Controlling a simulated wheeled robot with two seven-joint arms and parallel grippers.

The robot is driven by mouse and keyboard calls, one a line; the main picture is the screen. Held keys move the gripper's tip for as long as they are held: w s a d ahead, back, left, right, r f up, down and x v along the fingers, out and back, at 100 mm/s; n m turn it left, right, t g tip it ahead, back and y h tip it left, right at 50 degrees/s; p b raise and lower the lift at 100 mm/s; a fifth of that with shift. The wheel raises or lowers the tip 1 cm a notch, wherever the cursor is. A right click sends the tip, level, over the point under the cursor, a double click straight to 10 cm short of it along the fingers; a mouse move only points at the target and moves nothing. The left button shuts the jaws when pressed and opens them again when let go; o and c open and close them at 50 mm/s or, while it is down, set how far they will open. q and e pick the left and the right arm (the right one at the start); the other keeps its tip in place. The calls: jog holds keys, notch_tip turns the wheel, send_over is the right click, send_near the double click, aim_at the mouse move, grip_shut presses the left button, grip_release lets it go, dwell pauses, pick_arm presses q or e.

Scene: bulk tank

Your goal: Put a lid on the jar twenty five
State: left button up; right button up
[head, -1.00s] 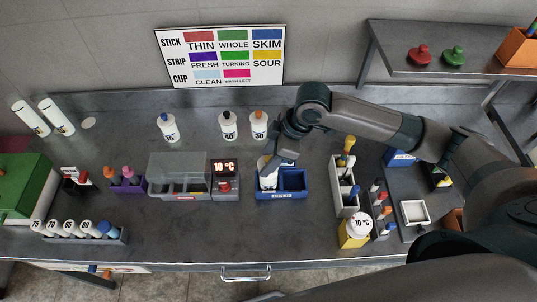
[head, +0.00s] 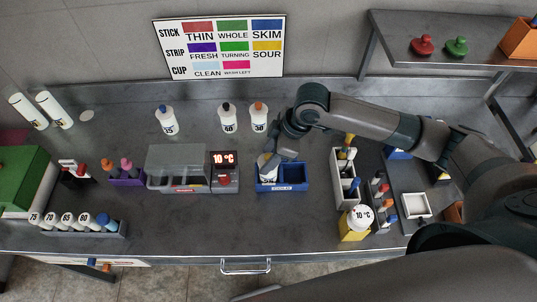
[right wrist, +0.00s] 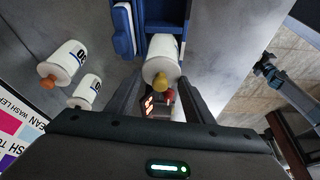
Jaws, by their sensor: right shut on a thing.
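My right gripper (head: 272,159) is shut on a white bottle (head: 268,169) in the left compartment of the blue tray (head: 293,187). In the right wrist view the bottle (right wrist: 162,55) has a yellow tip and lies between the two fingers (right wrist: 161,100); its label is hidden. A grey rack (head: 85,232) at the front left holds several small white jars (head: 68,219) with dark numbers too small to read surely. The jar at its right end has a blue lid (head: 102,218). I cannot make out a twenty five. My left gripper is out of view.
Three capped bottles (head: 228,118) stand behind the tray. A grey device (head: 225,178) reading 10 °C is left of it. A white rack (head: 338,185) and a yellow block with a round dial (head: 359,218) are to its right. The bench front between rack and yellow block is clear.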

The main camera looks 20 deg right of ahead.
jog(key=o, duration=1.1)
jog(key=shift+d+r, duration=0.2)
jog(key=shift+r, duration=0.35)
jog(key=b+v, duration=0.4)
jog(key=v, duration=1.2)
jog(key=shift+b, duration=0.35)
jog(key=shift+s, duration=0.25)
